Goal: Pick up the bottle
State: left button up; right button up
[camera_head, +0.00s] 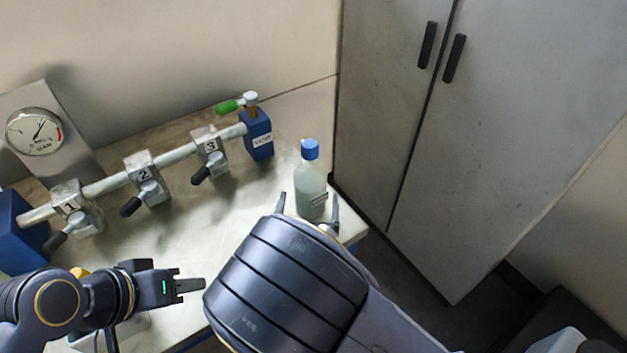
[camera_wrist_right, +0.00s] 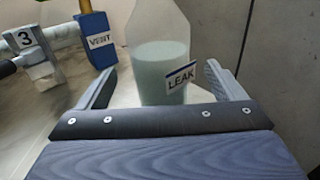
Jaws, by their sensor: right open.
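The bottle (camera_head: 310,183) is clear with a blue cap and a pale liquid inside. It stands upright near the right edge of the bench. In the right wrist view the bottle (camera_wrist_right: 160,62) bears a LEAK label, and its cap is out of frame. My right gripper (camera_head: 308,202) is open, with one finger on each side of the bottle's lower part. In the wrist view gaps show between the fingers of the right gripper (camera_wrist_right: 160,75) and the bottle. My left gripper (camera_head: 190,286) is over the bench's front, away from the bottle; its finger gap is unclear.
A pipe with numbered valves (camera_head: 146,180) runs along the bench (camera_head: 205,225) to a blue VENT block (camera_head: 258,135) left of the bottle. A pressure gauge (camera_head: 34,131) stands at the left. A grey cabinet (camera_head: 480,130) rises close beyond the bench's right edge.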

aim_at(311, 178)
jog(key=shift+w+r, duration=0.3)
jog(key=shift+w, duration=0.25)
jog(key=w, duration=0.1)
jog(key=w+p, duration=0.1)
jog(key=w, duration=0.3)
jog(key=shift+d+p, duration=0.25)
jog(key=shift+p, duration=0.05)
jog(key=shift+w, duration=0.35)
pick_arm(q)
jog(key=shift+s+r, duration=0.2)
jog(key=shift+r, duration=0.3)
jog(key=shift+s+r, duration=0.15)
jog(key=shift+r, duration=0.3)
pick_arm(e)
jog(key=c, duration=1.2)
pick_arm(q)
jog(key=shift+a, duration=0.1)
pick_arm(e)
jog(key=shift+c, duration=0.7)
jog(key=shift+r, duration=0.1)
